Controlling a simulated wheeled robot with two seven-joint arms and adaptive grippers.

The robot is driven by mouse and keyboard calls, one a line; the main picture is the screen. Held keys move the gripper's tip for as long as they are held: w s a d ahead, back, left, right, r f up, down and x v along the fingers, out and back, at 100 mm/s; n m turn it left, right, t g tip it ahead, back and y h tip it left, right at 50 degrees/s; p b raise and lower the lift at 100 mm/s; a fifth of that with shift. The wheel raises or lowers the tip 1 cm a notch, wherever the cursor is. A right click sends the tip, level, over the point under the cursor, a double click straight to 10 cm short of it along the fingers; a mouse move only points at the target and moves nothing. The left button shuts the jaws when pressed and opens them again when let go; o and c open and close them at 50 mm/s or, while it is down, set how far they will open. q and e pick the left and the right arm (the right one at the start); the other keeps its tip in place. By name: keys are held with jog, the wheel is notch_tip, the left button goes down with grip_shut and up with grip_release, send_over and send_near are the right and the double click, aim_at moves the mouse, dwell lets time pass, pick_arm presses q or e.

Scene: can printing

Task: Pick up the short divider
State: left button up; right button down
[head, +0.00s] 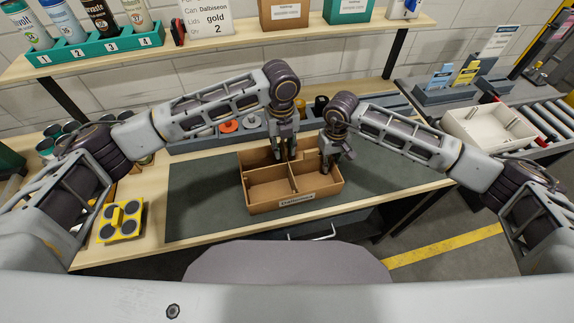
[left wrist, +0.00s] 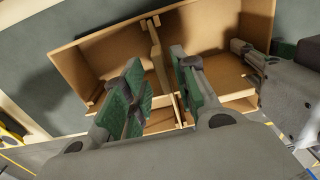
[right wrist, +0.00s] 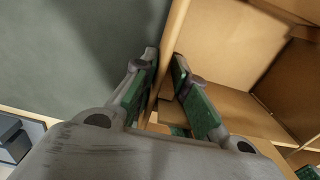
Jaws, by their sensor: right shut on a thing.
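The open cardboard box (head: 318,186) stands on the dark mat with upright dividers inside. My left gripper (head: 285,154) points down into the back half of the box. In the left wrist view its fingers (left wrist: 162,88) are apart, on either side of a cardboard divider (left wrist: 156,52); I cannot tell whether this is the short divider or whether the fingers touch it. My right gripper (head: 333,160) is shut on the box's right-hand side; the right wrist view shows the box wall (right wrist: 174,40) between its fingers. The dividers' lower edges are hidden.
A yellow holder (head: 121,221) with dark round cups lies left of the mat (head: 205,195). A grey parts rack (head: 195,142) runs behind the box. A white tray (head: 490,129) sits on the roller conveyor at right. The mat left of the box is clear.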

aim_at(288, 167)
pick_arm(q)
jog(key=shift+f, duration=0.1)
jog(key=shift+s+d+f, duration=0.15)
jog(key=shift+f, duration=1.15)
jog(key=shift+s+d+f, duration=0.1)
jog(key=shift+s+f, duration=0.05)
jog(key=shift+f, duration=1.1)
jog(key=shift+c, duration=0.2)
grip_shut()
